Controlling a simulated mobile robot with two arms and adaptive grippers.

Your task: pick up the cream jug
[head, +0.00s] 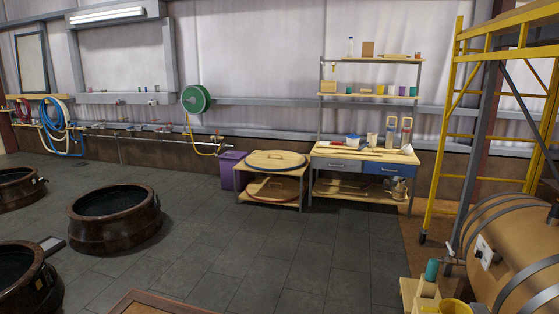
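No jug can be made out for certain from here. Two tall cream-and-grey vessels, one on the left (390,132) and one on the right (406,133), stand upright at the right end of the workbench (335,154). They are too small to tell whether either is the cream jug. A greyish, jug-like object (398,189) sits on the bench's lower shelf, its shape unclear. Neither of my grippers is in view.
A low stand with round lids (274,160) and a purple bin (232,170) are left of the bench. Yellow scaffolding (440,130) and a barrel (520,250) are at the right. The tiled floor before the bench is clear.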

